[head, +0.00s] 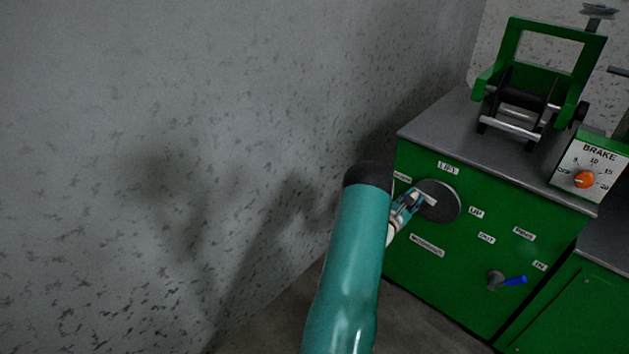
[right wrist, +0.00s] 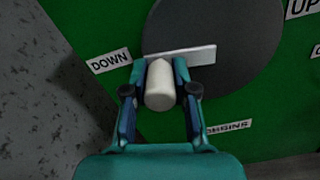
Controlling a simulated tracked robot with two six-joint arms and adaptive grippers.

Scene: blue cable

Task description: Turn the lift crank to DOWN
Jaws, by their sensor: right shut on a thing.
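The lift crank is a dark round disc (head: 447,203) on the green cabinet front, under the LIFT label (head: 448,168). In the right wrist view the disc (right wrist: 235,75) carries a pale flat arm (right wrist: 203,55) and a white knob (right wrist: 160,88). My right gripper (head: 415,199) is at the left side of the disc. In the right wrist view its two fingers (right wrist: 160,80) are closed on both sides of the white knob. The DOWN label (right wrist: 108,61) is just left of the fingers, and the UP label (head: 476,212) is right of the disc. My left gripper is not in view.
A grey wall (head: 200,120) stands close on the left. On top are a green-framed roller unit (head: 548,60) and a BRAKE box with an orange knob (head: 584,179).

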